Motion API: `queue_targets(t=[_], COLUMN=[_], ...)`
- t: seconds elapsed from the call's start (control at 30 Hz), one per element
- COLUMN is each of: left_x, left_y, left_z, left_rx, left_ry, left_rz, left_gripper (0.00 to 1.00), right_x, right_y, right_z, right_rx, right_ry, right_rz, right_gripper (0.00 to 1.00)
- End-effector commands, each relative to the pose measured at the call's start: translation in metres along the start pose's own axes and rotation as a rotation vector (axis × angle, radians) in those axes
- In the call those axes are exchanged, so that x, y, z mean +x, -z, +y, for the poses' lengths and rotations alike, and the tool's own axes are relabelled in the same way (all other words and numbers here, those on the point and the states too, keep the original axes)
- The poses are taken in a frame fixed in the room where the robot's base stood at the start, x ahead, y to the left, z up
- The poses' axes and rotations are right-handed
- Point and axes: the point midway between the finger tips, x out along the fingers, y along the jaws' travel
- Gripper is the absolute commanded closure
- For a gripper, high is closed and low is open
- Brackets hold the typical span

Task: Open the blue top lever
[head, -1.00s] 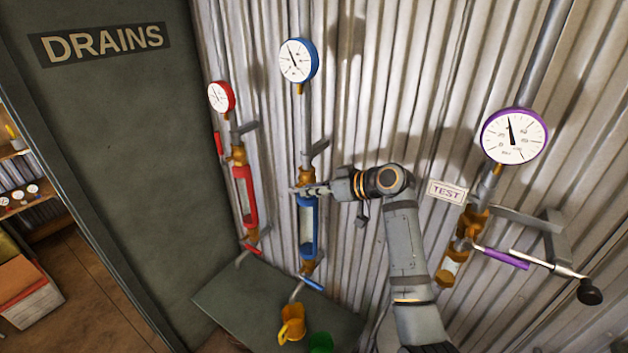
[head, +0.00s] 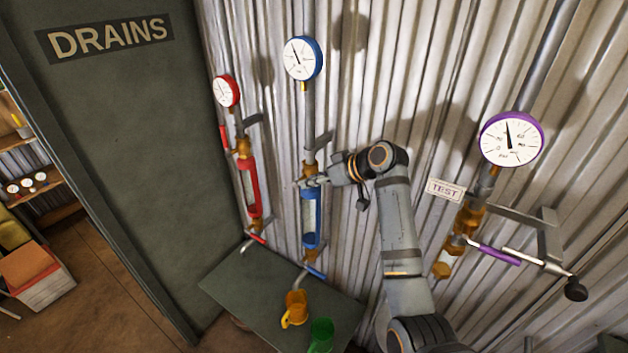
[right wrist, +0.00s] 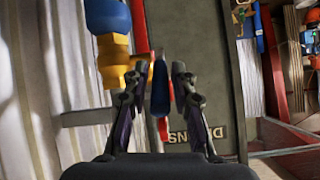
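The blue top lever (right wrist: 160,88) shows end-on in the right wrist view, between the two fingers of my right gripper (right wrist: 158,78). The fingers are apart, with a visible gap on each side of the lever. In the head view my right gripper (head: 312,181) is at the upper end of the blue-framed sight glass (head: 312,222), at the brass fitting below the blue gauge (head: 303,59). There the gripper hides the top lever. A blue lower lever (head: 315,272) sits at the bottom of the same pipe. My left gripper is not in view.
The red-framed sight glass (head: 249,192) stands to the left, with a red gauge (head: 226,91). A shelf (head: 245,285) below holds an orange jug (head: 294,309) and a green jug (head: 320,335). The TEST pipe with its purple lever (head: 493,253) is at right.

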Motion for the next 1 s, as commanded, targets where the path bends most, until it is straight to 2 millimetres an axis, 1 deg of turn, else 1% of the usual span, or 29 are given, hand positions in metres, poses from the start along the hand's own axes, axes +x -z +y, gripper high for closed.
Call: queue_targets(t=[0.07,0.33,0.43,0.57,0.7,0.8,0.9,1.0], left_x=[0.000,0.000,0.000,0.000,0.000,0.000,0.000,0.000], left_y=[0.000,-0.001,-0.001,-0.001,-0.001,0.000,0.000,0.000], left_z=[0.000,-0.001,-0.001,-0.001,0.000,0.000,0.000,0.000], left_rx=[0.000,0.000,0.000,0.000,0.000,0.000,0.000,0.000], left_ry=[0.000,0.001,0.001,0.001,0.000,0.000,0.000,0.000], left_rz=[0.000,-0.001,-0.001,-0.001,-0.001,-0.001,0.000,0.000], left_gripper=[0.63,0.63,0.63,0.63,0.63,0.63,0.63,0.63], right_x=[0.000,-0.001,-0.010,-0.037,-0.072,-0.093,-0.109,-0.117], right_y=[0.000,0.000,0.000,0.000,0.000,-0.001,0.000,0.000], right_z=[0.000,0.000,0.002,0.002,0.002,0.001,0.001,0.000], right_rx=[0.000,0.000,-0.001,-0.004,-0.003,-0.004,-0.002,-0.001], right_ry=[0.000,-0.001,-0.003,-0.006,-0.006,-0.006,-0.003,-0.001], right_rz=[0.000,0.000,0.000,0.001,0.001,-0.001,0.001,0.000], right_gripper=[0.62,0.62,0.62,0.62,0.62,0.62,0.62,0.62])
